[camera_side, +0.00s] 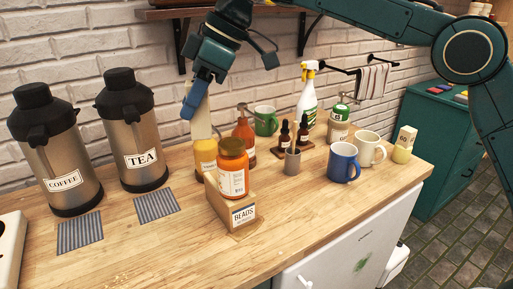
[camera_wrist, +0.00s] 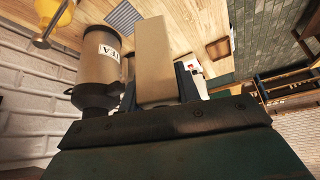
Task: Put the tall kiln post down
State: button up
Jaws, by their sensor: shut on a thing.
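The tall kiln post (camera_side: 200,118) is a cream-coloured block, held close to upright in the side view. My gripper (camera_side: 195,98) is shut on its upper part, with the blue fingers on either side. In the wrist view the post (camera_wrist: 154,60) stretches away between the two fingers of my gripper (camera_wrist: 158,88). The post's lower end overlaps the top of a yellow bottle (camera_side: 206,158) in the side view. I cannot tell whether it is touching anything.
The tea dispenser (camera_side: 138,150) and coffee dispenser (camera_side: 62,170) stand left. Bottles, a green mug (camera_side: 265,120) and a blue mug (camera_side: 342,162) stand right. The front left counter (camera_side: 140,245) is mostly clear.

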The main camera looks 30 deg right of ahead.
jog(key=w+d+m+t+h, duration=0.1)
jog(key=w+d+m, duration=0.3)
jog(key=d, duration=0.7)
jog(key=w+d+m+t+h, duration=0.15)
jog(key=w+d, duration=0.35)
jog(key=d, duration=0.6)
jog(key=w+d+m+t+h, duration=0.1)
jog(key=w+d+m, duration=0.35)
jog(key=d, duration=0.55)
jog(key=s+d+m+h, duration=0.1)
jog(key=s+d+m, duration=0.15)
jog(key=d, duration=0.85)
jog(key=s+d+m+h, duration=0.2)
jog(key=d+m, duration=0.1)
jog(key=d, duration=0.8)
jog(key=s+d+m+h, duration=0.1)
jog(key=s+d+m, duration=0.15)
jog(key=d, duration=0.95)
jog(key=shift+h, duration=0.25)
jog(key=shift+w+a+f, duration=0.1)
jog(key=shift+a+f, duration=0.05)
jog(key=shift+f, duration=1.1)
jog(key=shift+w+a+f, duration=0.1)
jog(key=shift+f, duration=1.15)
notch_tip(320, 180, down, 16)
jog(key=shift+r, duration=0.15)
jog(key=shift+f, duration=2.15)
